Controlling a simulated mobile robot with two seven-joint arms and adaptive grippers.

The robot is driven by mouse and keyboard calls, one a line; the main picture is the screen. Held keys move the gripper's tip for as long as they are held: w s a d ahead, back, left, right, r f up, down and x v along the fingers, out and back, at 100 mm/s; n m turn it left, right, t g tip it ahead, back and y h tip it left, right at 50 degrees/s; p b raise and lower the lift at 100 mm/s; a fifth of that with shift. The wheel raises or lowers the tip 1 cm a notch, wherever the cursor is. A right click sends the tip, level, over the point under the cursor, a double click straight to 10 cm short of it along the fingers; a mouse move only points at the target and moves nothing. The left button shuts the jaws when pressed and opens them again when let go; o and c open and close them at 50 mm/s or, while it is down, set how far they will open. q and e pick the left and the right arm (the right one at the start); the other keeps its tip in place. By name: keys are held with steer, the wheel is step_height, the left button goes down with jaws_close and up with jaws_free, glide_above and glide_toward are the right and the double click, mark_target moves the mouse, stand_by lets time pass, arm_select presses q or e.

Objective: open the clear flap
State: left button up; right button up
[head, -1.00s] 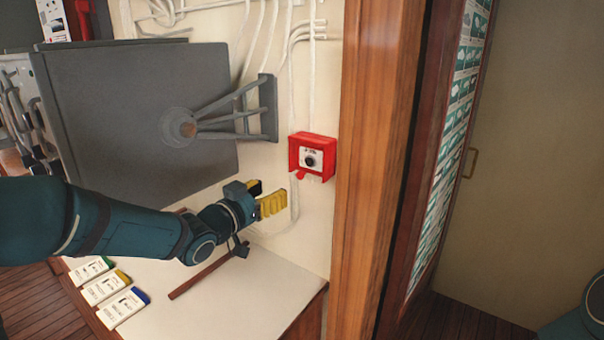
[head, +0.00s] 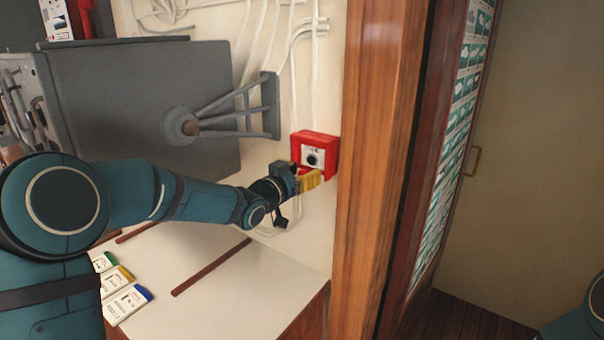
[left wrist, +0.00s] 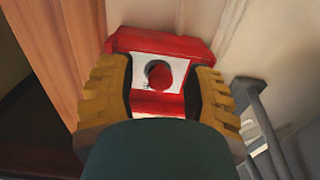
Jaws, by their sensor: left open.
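A red box (head: 329,144) is fixed to the cream wall beside the wooden post. It has a white face plate with a dark round knob (head: 313,159). I cannot clearly make out a clear flap on its front. My left gripper (head: 310,178) is open at the lower front of the box, and its yellow fingers hide part of the lower edge. In the left wrist view, the box (left wrist: 165,43) shows between the two spread fingers of the left gripper (left wrist: 160,78). Contact cannot be told. The right gripper is not in view.
A grey monitor back (head: 130,105) on a wall bracket (head: 262,108) stands left of the box. A wooden post (head: 375,170) rises close on its right. Below is a white counter (head: 240,285) with several labelled cards at its left. Pale cables run up the wall.

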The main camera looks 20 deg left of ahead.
arm_select(q)
jaws_close()
